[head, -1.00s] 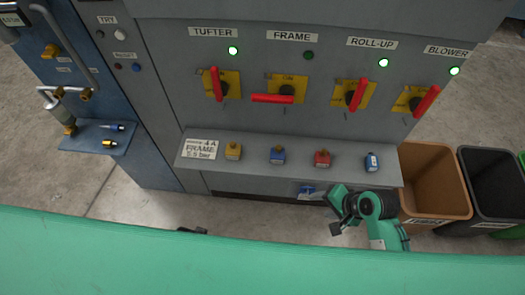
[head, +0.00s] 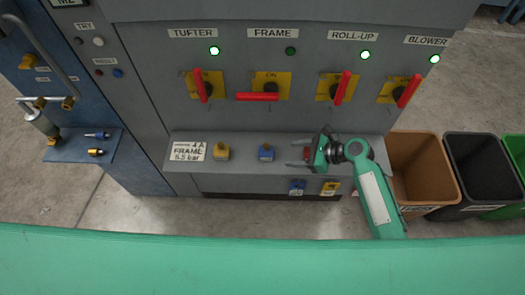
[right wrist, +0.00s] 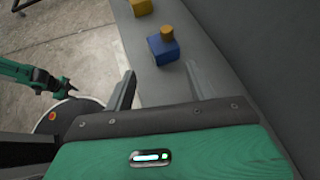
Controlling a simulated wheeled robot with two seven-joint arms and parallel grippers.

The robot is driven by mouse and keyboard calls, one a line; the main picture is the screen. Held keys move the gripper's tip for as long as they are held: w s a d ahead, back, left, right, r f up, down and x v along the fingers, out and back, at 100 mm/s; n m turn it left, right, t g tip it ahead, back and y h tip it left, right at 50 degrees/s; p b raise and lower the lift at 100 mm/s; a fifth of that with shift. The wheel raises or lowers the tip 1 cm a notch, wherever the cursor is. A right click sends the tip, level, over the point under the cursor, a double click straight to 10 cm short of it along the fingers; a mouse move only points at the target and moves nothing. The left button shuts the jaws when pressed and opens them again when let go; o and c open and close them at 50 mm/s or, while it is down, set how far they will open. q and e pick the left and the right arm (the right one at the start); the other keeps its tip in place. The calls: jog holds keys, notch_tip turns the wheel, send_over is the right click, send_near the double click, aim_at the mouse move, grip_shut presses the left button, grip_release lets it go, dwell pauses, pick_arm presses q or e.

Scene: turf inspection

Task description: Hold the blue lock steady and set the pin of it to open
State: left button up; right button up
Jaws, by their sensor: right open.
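The blue lock (head: 266,153) stands on the grey shelf, between a yellow lock and my right gripper. In the right wrist view the blue lock (right wrist: 164,51) shows a brass-coloured knob on top. Whether its pin is set open cannot be told. My right gripper (head: 289,154) is open over the shelf, fingers pointing left at the blue lock. In the right wrist view its fingertips (right wrist: 160,70) lie either side of the line to the lock, just short of it, with nothing between them. My left gripper (right wrist: 66,83) shows small at the left of that view, away from the shelf.
The yellow lock (head: 222,152) stands left of the blue one, beside a FRAME label (head: 188,151). Blue (head: 297,186) and yellow (head: 330,187) items hang below the shelf (head: 240,168). Red-handled switches line the panel above. Bins (head: 420,165) stand right.

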aim_at(270, 152)
jog(key=shift+w, duration=0.25)
jog(key=shift+w+a+m, duration=0.1)
jog(key=shift+m, duration=0.2)
jog(key=shift+a+f+b, duration=0.2)
jog(key=shift+b, duration=0.2)
jog(key=b+x, duration=0.4)
jog(key=x, duration=0.1)
jog(key=shift+f+b, duration=0.1)
jog(key=shift+b, duration=0.25)
jog(key=a, duration=0.1)
jog(key=w+a+p, duration=0.1)
jog(key=shift+a+f, duration=0.3)
jog(key=shift+f, duration=0.05)
pick_arm(q)
jog(key=shift+w+d+f, duration=0.1)
jog(key=shift+w+f, duration=0.2)
jog(key=shift+w, duration=0.5)
jog(key=shift+w+d+f, duration=0.1)
jog(key=shift+w+f, duration=0.2)
jog(key=shift+w, duration=0.5)
jog(key=shift+w+d+f, duration=0.1)
jog(key=shift+w+f, duration=0.2)
jog(key=shift+w, duration=0.5)
pick_arm(e)
jog(key=shift+w+a+f, duration=0.1)
jog(key=shift+a+f, duration=0.3)
jog(key=shift+a, duration=0.15)
